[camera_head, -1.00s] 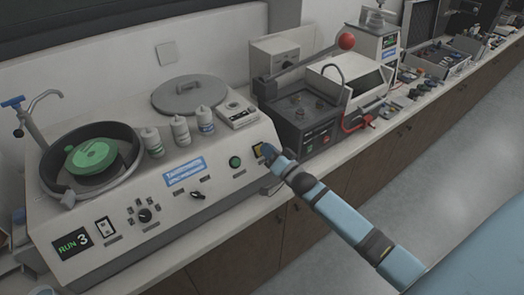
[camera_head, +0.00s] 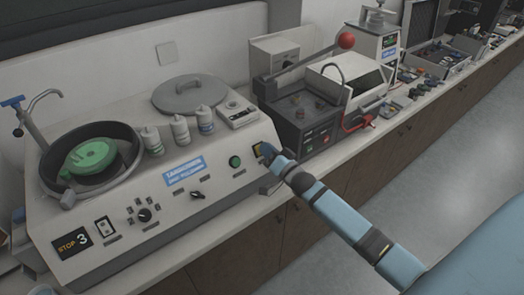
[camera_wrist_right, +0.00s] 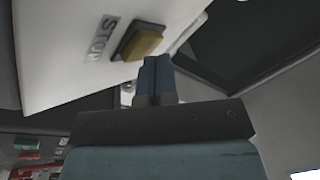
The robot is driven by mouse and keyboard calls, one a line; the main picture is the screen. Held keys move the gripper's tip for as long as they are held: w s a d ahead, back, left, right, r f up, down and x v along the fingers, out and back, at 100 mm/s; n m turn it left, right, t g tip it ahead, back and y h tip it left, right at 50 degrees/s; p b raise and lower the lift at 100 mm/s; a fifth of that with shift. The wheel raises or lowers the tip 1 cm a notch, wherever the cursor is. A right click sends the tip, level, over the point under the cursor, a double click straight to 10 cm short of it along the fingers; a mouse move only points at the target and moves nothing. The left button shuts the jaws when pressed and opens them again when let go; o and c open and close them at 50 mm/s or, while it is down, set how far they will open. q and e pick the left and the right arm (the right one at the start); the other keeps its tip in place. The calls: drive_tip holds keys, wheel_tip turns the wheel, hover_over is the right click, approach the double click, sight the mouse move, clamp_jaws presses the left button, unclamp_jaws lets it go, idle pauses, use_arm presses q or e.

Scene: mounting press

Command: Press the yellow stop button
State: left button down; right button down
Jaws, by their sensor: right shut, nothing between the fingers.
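The yellow stop button (camera_head: 257,150) sits on the sloped front panel of the white polishing machine, right of the green button. My right gripper (camera_head: 267,150) is at the button and partly covers it. In the right wrist view the square yellow button (camera_wrist_right: 143,42) stands beside a STOP label (camera_wrist_right: 101,39). There the shut, empty fingertips (camera_wrist_right: 156,61) are just below it; I cannot tell whether they touch it. The machine's display (camera_head: 73,243) reads STOP 3. My left gripper is not in view.
The green button (camera_head: 235,162) is close by on the same panel. A dark press unit (camera_head: 302,125) with a red-balled lever (camera_head: 346,41) stands just right of the machine. Free floor lies at right.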

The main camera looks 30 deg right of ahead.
drive_tip(key=shift+w, duration=0.1)
idle(0.3)
drive_tip(key=shift+s+p, duration=0.3)
drive_tip(key=shift+p, duration=0.15)
drive_tip(key=shift+s+r+p, duration=0.35)
drive_tip(key=shift+r+p, duration=0.15)
drive_tip(key=shift+p, duration=0.15)
drive_tip(key=s+r+p, duration=0.1)
drive_tip(key=s+p, duration=0.1)
drive_tip(key=s+r+p, duration=0.1)
drive_tip(key=s+p, duration=0.1)
drive_tip(key=shift+d+r, duration=0.2)
drive_tip(key=shift+r, duration=0.15)
